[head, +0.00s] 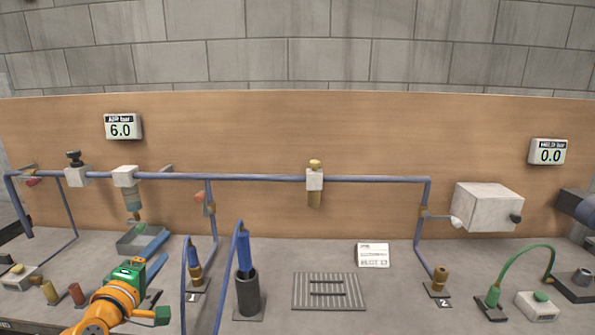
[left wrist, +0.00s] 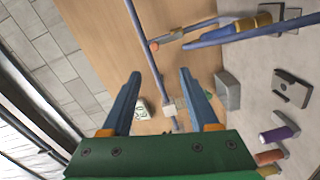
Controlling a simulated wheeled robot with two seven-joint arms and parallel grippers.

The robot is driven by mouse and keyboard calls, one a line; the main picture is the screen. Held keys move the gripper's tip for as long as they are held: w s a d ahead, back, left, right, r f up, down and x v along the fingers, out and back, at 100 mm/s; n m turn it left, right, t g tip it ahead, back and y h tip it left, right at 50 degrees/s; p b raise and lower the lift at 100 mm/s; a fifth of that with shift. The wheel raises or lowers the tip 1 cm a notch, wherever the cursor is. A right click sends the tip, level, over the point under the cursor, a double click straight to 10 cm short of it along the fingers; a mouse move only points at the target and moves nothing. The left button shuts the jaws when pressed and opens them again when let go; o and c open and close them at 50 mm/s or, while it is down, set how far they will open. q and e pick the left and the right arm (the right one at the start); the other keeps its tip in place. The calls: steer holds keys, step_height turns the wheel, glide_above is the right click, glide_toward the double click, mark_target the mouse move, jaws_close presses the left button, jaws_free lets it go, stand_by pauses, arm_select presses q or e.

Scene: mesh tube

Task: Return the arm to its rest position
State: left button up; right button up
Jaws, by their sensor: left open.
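My left arm (head: 105,308), orange with a green gripper body, reaches in from the lower left of the head view. My left gripper (head: 166,245) has its two blue fingers apart, pointing away toward the wooden panel. In the left wrist view the left gripper (left wrist: 160,73) is open, with no object held between its fingers. In the head view it appears near a grey open tray (head: 133,241), left of stand 1; the exact gap is hard to tell. My right gripper is not in view.
A blue pipe (head: 255,178) runs along the wooden panel (head: 380,130). A blue-handled tool stands in a dark holder (head: 247,296), its hose rising close to the gripper's right. A slotted grate (head: 328,291) lies mid-bench. Small fittings (head: 50,291) stand left of my arm.

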arm_select(q)
steer(key=s+d+f+m+g, duration=0.45)
steer(key=s+f, duration=0.25)
steer(key=f, duration=0.3)
steer(key=s+d+f+m+g, duration=0.4)
steer(key=s+d+f+m, duration=0.15)
steer(key=f, duration=0.45)
steer(key=s+d+f+m+g, duration=0.1)
steer(key=s+f+m+g, duration=0.2)
steer(key=s, duration=0.7)
steer(key=s+d+f+m+g, duration=0.2)
steer(key=s+f+m, duration=0.15)
steer(key=s, duration=0.65)
steer(key=s+f+g, duration=0.2)
steer(key=s+f, duration=0.1)
steer(key=f, duration=1.4)
steer(key=s+a+f+g+y, duration=0.1)
steer(key=s+a+f, duration=0.1)
steer(key=s+f, duration=0.7)
steer(key=s, duration=0.3)
steer(key=shift+a+f+m, duration=0.2)
steer(key=shift+f+m, duration=0.05)
steer(key=shift+m, duration=0.1)
